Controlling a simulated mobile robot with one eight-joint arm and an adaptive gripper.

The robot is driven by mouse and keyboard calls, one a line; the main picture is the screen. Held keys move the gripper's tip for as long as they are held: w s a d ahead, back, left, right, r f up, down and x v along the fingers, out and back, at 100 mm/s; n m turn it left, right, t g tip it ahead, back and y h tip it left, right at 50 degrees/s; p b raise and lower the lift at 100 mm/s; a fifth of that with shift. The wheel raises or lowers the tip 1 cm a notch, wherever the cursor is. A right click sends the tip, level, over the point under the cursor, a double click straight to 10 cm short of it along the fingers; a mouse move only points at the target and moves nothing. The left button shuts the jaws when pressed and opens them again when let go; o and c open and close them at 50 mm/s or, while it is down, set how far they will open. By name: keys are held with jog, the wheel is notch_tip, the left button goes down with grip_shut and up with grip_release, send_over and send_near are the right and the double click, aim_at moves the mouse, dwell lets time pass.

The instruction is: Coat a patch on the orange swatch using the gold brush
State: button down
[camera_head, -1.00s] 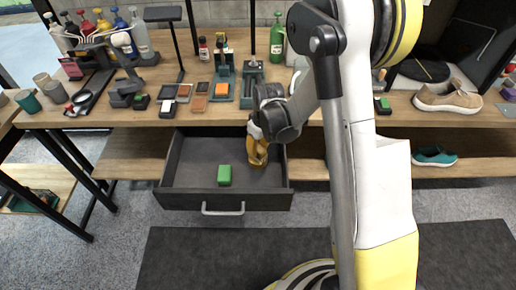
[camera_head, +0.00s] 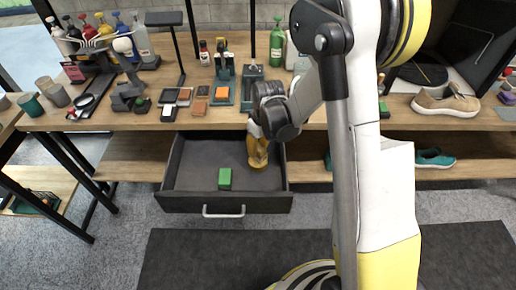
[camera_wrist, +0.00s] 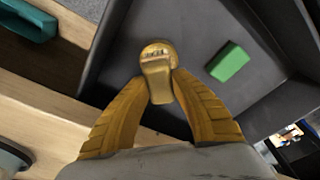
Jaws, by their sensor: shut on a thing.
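The orange swatch (camera_head: 222,92) lies in a small teal holder on the wooden bench top. My gripper (camera_head: 258,157) reaches down into the open dark drawer below the bench's front edge. In the wrist view, its two ribbed yellow fingers (camera_wrist: 160,88) are closed on the gold brush (camera_wrist: 155,62), which has a round end and a flat part toward me. The brush's bristles cannot be made out, and in the head view the brush blends with the fingers. I cannot tell whether it touches the drawer floor.
A green block (camera_head: 225,179) lies in the drawer (camera_head: 191,155), left of my gripper; it also shows in the wrist view (camera_wrist: 229,62). Bottles (camera_head: 123,38), small tiles (camera_head: 201,91) and a tan sneaker (camera_head: 446,102) stand on the bench. A teal shoe (camera_head: 434,159) is on the shelf below.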

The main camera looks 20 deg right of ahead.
aim_at(258, 146)
jog(key=shift+r+p, duration=1.2)
jog(key=shift+r, duration=1.1)
jog(key=shift+r+p, duration=0.3)
jog(key=shift+r, duration=0.1)
notch_tip(258, 146, up, 7)
jog(key=p, duration=0.4)
jog(key=s+f+m+b, duration=0.2)
jog(key=s+m+b, duration=0.2)
jog(key=s+m, duration=0.1)
jog(key=shift+s+f+h+b, duration=0.3)
jog(key=shift+s+f+h, duration=0.1)
jog(key=shift+s, duration=0.5)
